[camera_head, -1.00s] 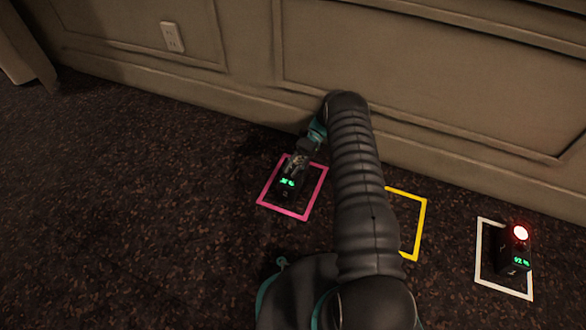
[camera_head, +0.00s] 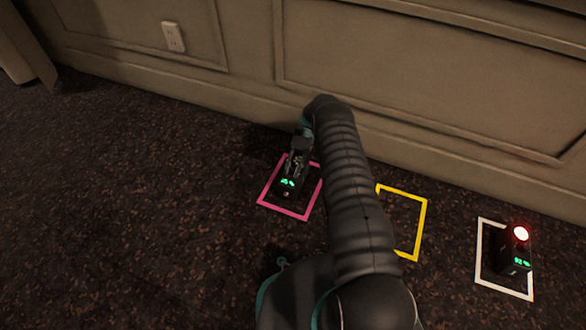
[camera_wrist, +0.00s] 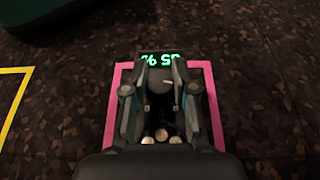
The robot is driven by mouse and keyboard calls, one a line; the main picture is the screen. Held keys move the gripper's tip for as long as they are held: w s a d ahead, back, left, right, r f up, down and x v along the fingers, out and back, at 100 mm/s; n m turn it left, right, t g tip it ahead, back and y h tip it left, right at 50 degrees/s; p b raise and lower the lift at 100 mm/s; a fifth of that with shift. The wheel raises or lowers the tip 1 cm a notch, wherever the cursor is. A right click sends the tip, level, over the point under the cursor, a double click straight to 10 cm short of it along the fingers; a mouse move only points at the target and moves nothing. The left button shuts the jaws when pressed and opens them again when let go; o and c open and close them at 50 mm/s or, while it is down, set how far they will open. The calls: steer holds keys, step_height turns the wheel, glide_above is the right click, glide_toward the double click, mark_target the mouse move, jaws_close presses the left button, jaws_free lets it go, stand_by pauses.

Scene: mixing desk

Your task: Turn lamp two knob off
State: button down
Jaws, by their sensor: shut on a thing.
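A small black lamp box (camera_head: 286,193) with a lit green display stands inside the pink square outline (camera_head: 292,214) on the floor. My gripper (camera_head: 294,168) is over this box, pointing down. In the wrist view, the display (camera_wrist: 160,58) shows a green percent reading, apparently 95 % seen upside down. The fingers of my gripper (camera_wrist: 160,100) are closed on a dark round knob (camera_wrist: 160,88) just below the display. The fingers and palm hide much of the box, and its lamp is not clearly visible.
A yellow square (camera_head: 422,218) lies between, partly behind my arm. The panelled wall (camera_head: 430,75) is behind; the floor at left is clear.

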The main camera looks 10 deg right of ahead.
mark_target(293, 168)
steer(key=c, duration=0.9)
jaws_free()
steer(key=shift+r, duration=0.15)
step_height(293, 168, up, 10)
steer(key=shift+f, duration=0.15)
